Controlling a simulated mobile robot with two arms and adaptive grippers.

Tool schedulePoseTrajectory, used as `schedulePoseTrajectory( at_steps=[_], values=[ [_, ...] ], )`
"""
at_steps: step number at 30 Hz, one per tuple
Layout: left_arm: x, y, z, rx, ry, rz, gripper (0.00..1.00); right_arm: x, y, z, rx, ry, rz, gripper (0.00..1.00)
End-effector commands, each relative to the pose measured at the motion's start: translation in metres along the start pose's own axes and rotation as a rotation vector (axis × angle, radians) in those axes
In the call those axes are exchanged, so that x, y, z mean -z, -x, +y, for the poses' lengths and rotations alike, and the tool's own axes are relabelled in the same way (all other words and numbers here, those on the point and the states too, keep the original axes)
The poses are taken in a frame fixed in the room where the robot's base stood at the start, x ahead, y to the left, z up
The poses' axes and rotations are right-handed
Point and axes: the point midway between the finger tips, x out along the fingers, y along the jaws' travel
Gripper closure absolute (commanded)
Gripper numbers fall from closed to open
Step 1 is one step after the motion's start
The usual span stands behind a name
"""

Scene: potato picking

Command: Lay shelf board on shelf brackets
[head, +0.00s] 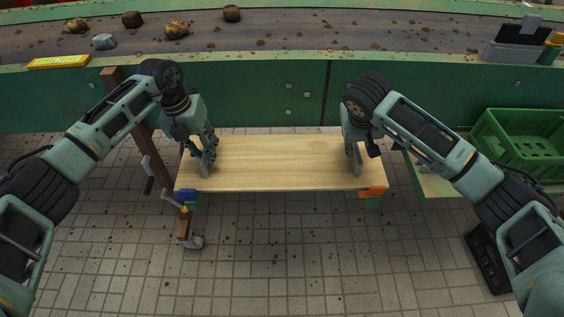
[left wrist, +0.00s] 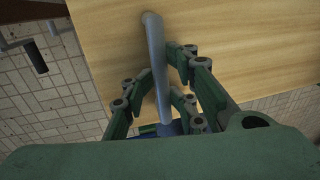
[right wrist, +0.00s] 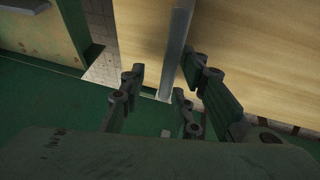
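The shelf board (head: 280,165) is a pale wooden plank lying level in front of the green conveyor side. A blue piece (head: 186,195) and an orange piece (head: 373,191) show at its front corners, with green bracket parts below; the rest of the brackets is hidden under the board. My left gripper (head: 207,160) is over the board's left part, fingers apart on either side of a grey bar (left wrist: 154,65). My right gripper (head: 357,158) is over the right part, fingers apart around another grey bar (right wrist: 176,55). Whether the board touches the brackets cannot be told.
The conveyor (head: 300,30) behind carries soil and several potatoes and stones. A yellow strip (head: 58,62) lies on its edge. A green crate (head: 520,140) stands at the right on a green table. A brown post stands left of the board.

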Motion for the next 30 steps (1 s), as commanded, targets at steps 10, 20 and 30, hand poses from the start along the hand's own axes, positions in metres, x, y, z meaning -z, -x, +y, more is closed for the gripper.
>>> schedulePoseTrajectory(
  at_steps=[10, 20, 30],
  values=[
    [-0.001, 0.006, -0.003, 0.005, -0.005, -0.002, 0.70, 0.000, 0.001, -0.004, 0.009, 0.006, 0.003, 0.70],
    [-0.001, 0.070, -0.003, 0.003, -0.005, -0.005, 0.70, 0.000, 0.002, -0.005, 0.011, 0.007, 0.003, 0.70],
    [0.000, 0.117, -0.002, 0.002, -0.003, -0.001, 0.70, 0.000, 0.002, -0.005, 0.012, 0.007, 0.004, 0.70]
  ],
)
